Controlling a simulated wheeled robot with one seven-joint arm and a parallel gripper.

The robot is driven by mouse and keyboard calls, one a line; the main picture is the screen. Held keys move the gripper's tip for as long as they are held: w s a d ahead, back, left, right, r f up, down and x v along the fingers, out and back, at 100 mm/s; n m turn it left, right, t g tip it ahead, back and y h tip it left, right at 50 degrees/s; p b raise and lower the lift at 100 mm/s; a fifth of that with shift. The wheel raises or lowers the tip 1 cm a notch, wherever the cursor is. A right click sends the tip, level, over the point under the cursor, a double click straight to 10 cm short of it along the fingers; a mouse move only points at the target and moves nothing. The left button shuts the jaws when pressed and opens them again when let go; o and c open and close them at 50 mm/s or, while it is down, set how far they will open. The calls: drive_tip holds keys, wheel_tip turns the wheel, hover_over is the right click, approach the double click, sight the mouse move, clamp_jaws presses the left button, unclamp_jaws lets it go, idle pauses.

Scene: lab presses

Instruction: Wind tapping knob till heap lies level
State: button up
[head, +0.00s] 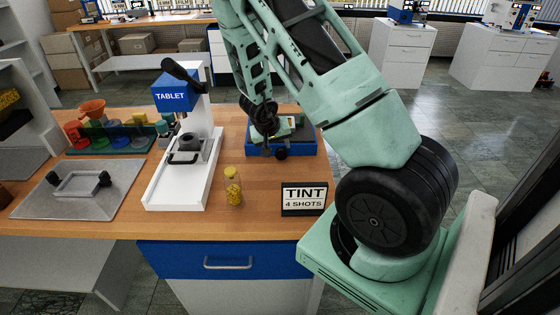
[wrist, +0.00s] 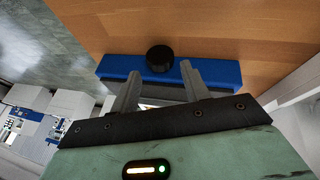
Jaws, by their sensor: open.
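A black round knob (head: 281,154) sits on the front of a low blue device (head: 302,150) at the back right of the bench. In the wrist view the knob (wrist: 160,57) stands out from the blue face (wrist: 210,72). My gripper (wrist: 160,72) is open, with one finger to each side of the knob's line. The knob shows just beyond the fingertips, and I cannot tell whether they touch it. In the head view my gripper (head: 267,148) hangs over the device and covers part of it. I cannot see a heap; the device's top is mostly hidden.
A white press marked TABLET (head: 170,97) stands left of the device. A small jar of yellow pieces (head: 232,187) and a TINT sign (head: 303,199) stand in front. Coloured cups (head: 110,133) and a grey mat (head: 50,205) lie farther left.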

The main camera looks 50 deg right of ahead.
sight(283, 152)
drive_tip(key=b+x, duration=0.2)
drive_tip(key=x, duration=0.3)
drive_tip(key=c, duration=0.7)
drive_tip(key=shift+b, duration=0.4)
drive_tip(key=shift+f+b, duration=0.1)
drive_tip(key=shift+b, duration=0.25)
drive_tip(key=t+b, duration=0.1)
drive_tip(key=b, duration=0.2)
drive_tip(key=y+b, duration=0.1)
drive_tip(key=b, duration=0.3)
drive_tip(key=shift+s+d+f+m+t+b, duration=0.15)
drive_tip(key=shift+f+m+t+b, duration=0.15)
drive_tip(key=shift+t, duration=0.1)
drive_tip(key=t+y+b, duration=0.1)
drive_tip(key=y+b, duration=0.1)
drive_tip(key=b, duration=0.5)
drive_tip(key=shift+s+t+b, duration=0.15)
drive_tip(key=shift+t+b, duration=0.2)
drive_tip(key=shift+t, duration=0.05)
drive_tip(key=shift+d+r+m+b, duration=0.1)
drive_tip(key=shift+r+m+b, duration=0.15)
drive_tip(key=shift+b, duration=0.65)
